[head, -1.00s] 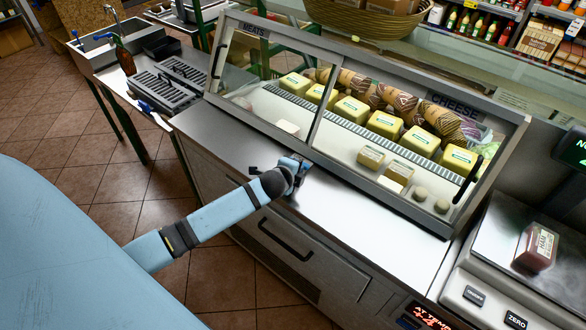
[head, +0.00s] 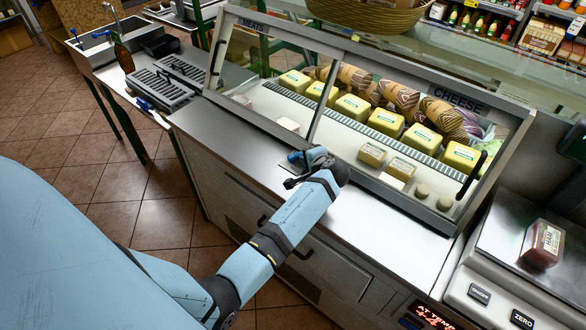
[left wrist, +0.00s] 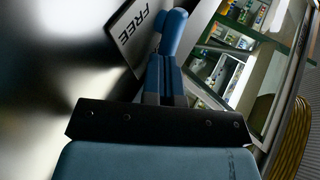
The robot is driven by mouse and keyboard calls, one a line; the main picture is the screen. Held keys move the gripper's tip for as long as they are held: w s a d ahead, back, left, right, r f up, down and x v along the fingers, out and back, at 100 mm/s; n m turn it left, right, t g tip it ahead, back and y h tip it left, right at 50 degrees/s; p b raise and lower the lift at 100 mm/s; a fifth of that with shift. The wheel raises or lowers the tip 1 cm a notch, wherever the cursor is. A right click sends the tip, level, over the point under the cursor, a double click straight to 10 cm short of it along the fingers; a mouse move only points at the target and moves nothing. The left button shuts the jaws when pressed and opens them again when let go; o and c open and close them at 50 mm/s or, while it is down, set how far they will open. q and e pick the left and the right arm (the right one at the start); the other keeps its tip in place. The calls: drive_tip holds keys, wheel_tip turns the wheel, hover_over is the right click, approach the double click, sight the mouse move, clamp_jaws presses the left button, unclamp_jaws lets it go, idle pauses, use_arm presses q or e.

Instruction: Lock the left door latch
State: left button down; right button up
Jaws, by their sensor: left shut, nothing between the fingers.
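The display case has a left glass door (head: 262,78) marked MEATS and a right glass door (head: 400,130) marked CHEESE. Both look closed. My left gripper (head: 298,157) is at the lower frame near where the two doors meet, just above the steel counter. In the left wrist view its blue fingers (left wrist: 171,45) are shut, with nothing seen between them. The latch itself cannot be made out in the head view, where my wrist covers that area. My right gripper is not in view.
A steel counter (head: 380,215) runs along the case front. A scale (head: 505,262) with a packaged ham (head: 541,245) stands at the right. A sink (head: 108,50) and dark trays are at the left. Cheeses fill the case behind the glass.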

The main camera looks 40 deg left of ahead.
use_arm(q)
drive_tip(key=shift+w+a+n+g+y, duration=0.1)
drive_tip(key=shift+w+n+g+y, duration=0.15)
drive_tip(key=shift+n+g, duration=0.3)
drive_tip(key=shift+w+a+n+g+y, duration=0.1)
drive_tip(key=shift+w+n+g+y, duration=0.15)
drive_tip(key=shift+n+g, duration=0.3)
drive_tip(key=shift+s+a, duration=0.1)
drive_tip(key=shift+s, duration=0.05)
